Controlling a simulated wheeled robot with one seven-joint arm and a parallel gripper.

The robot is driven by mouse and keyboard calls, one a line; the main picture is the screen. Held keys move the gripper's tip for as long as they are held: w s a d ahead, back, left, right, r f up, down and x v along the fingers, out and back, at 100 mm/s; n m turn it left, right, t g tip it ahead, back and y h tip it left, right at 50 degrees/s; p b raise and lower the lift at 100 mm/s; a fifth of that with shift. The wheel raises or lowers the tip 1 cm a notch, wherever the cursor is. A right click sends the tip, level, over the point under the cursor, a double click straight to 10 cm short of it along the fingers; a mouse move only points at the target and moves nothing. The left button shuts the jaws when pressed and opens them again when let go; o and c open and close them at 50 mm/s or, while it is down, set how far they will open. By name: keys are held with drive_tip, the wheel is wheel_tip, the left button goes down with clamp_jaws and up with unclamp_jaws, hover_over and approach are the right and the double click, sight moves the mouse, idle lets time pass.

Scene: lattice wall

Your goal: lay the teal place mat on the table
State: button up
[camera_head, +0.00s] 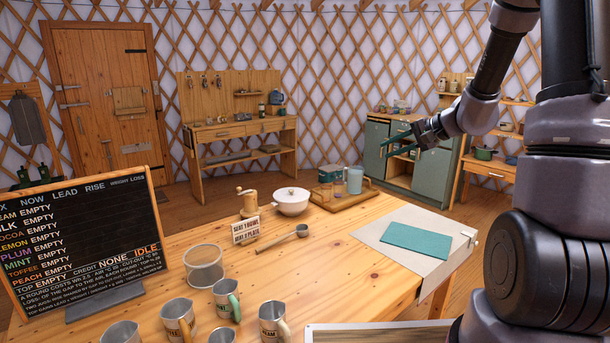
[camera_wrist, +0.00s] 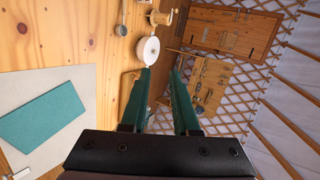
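The teal place mat (camera_head: 416,239) lies flat on a pale grey cloth (camera_head: 380,258) at the right end of the wooden table (camera_head: 330,275). In the wrist view the mat (camera_wrist: 42,117) shows at the left, on the same cloth. My gripper (camera_head: 388,146) is raised above the table's far side, beyond the mat and apart from it. In the wrist view my gripper (camera_wrist: 162,72) has its two green fingers spread, with nothing between them.
A white lidded bowl (camera_head: 291,201), a grinder (camera_head: 248,202) and a tray with a blue-grey mug (camera_head: 354,181) stand at the back. Several metal mugs (camera_head: 227,299) and a menu board (camera_head: 80,240) stand front left. The table's middle is mostly clear.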

drive_tip(key=s+a+r+n+g, duration=0.2)
drive_tip(key=s+a+r, duration=0.2)
drive_tip(key=s+r, duration=0.25)
drive_tip(key=s+d+r+n+h, duration=0.1)
drive_tip(key=s+d+r+h, duration=0.1)
drive_tip(key=s, duration=0.8)
drive_tip(key=s+d+r+n+t+h, duration=0.1)
drive_tip(key=s+r+h, duration=0.4)
drive_tip(key=s, duration=0.6)
drive_tip(key=shift+s+d+r, duration=0.2)
drive_tip(key=shift+d+r, duration=0.05)
drive_tip(key=shift+d, duration=0.2)
